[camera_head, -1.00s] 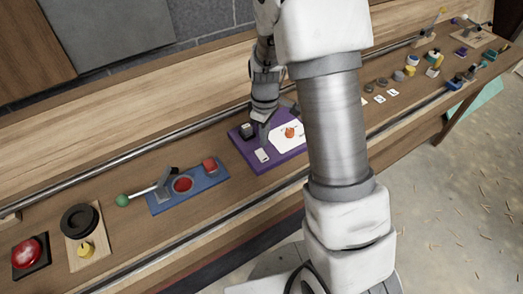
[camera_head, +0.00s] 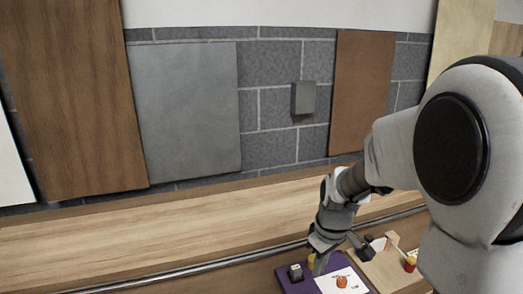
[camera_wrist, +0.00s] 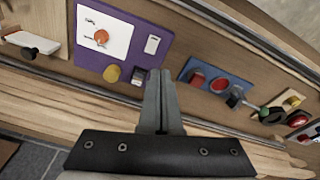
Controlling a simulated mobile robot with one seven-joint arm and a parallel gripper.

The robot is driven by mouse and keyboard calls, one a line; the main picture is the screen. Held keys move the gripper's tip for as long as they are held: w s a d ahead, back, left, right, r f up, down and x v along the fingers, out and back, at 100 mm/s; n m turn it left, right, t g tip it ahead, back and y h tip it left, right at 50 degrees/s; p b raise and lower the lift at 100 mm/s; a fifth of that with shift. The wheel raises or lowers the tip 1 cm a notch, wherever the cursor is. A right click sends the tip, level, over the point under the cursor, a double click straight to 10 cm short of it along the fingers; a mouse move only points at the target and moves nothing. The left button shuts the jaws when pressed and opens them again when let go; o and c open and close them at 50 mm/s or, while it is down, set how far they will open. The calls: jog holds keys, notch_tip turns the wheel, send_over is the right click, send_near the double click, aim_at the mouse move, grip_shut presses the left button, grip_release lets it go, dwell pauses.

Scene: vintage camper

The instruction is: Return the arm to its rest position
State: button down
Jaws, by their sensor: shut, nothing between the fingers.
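My arm reaches in from the right in the head view, with its large white joint close to the camera. My gripper (camera_head: 318,266) points down at the purple board (camera_head: 290,285) on the bench. In the wrist view my gripper (camera_wrist: 161,75) has its two fingers together with nothing between them. The fingertips appear beside the lower right edge of the purple board (camera_wrist: 88,62); I cannot tell the exact height above it. The board carries a white card with an orange shape (camera_wrist: 101,37), a yellow knob (camera_wrist: 112,74) and a small dark block.
A blue board (camera_wrist: 215,84) with red parts lies beside the purple one. A green-knobbed lever (camera_wrist: 264,112) and a red button (camera_wrist: 298,118) lie farther right. A metal rail (camera_head: 190,273) runs along the bench. A grey wall box (camera_head: 304,97) hangs behind.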

jog(key=s+r+m+t, duration=0.4)
jog(key=s+r+m, duration=0.3)
jog(key=s+r, duration=0.7)
jog(key=s, duration=0.3)
jog(key=shift+s+d+r+h, duration=0.15)
jog(key=shift+d+r+h, duration=0.05)
jog(key=shift+d+h, duration=0.1)
